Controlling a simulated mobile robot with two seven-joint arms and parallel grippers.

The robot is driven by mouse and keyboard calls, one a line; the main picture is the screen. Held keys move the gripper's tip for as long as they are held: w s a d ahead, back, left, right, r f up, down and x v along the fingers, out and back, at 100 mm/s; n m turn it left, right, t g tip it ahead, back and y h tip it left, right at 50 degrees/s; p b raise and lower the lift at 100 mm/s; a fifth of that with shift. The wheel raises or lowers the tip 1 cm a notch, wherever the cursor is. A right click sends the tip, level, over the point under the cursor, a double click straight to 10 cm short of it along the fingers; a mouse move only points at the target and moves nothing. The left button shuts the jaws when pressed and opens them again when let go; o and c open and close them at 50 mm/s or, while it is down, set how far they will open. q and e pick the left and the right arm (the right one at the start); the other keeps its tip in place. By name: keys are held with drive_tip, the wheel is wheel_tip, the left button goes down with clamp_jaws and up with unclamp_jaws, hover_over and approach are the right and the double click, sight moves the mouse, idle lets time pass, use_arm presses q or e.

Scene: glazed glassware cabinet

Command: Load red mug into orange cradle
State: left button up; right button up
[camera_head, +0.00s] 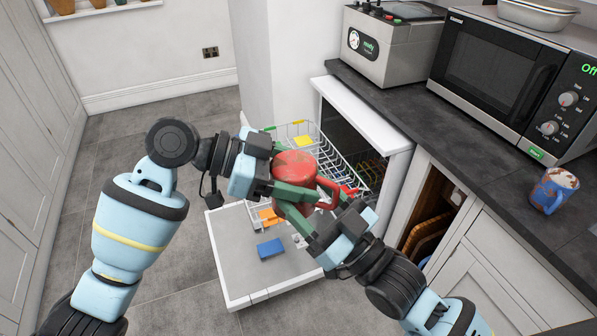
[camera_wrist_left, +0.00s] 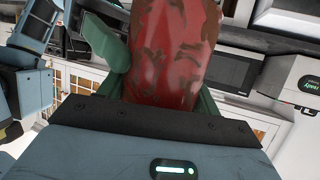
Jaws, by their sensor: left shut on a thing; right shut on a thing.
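The red mug (camera_head: 296,164) is held above the open dishwasher; brown stains show on it in the left wrist view (camera_wrist_left: 172,50). A flat red end faces up in the head view, and the handle points right. My left gripper (camera_head: 288,188) is shut on the mug from the left. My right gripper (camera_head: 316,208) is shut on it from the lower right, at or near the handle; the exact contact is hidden. An orange piece (camera_head: 267,216), seemingly the orange cradle, sits below and left of the mug, partly hidden by the arms and mug.
The dishwasher door (camera_head: 240,262) is folded down, with a blue piece (camera_head: 270,248) over it. A wire rack (camera_head: 330,158) with a yellow piece (camera_head: 303,141) is pulled out behind the mug. A stained blue mug (camera_head: 548,196) stands on the dark counter (camera_head: 440,140) at right.

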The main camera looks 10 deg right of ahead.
drive_tip(key=o, duration=1.4)
drive_tip(key=shift+c, duration=0.2)
drive_tip(key=v, duration=1.2)
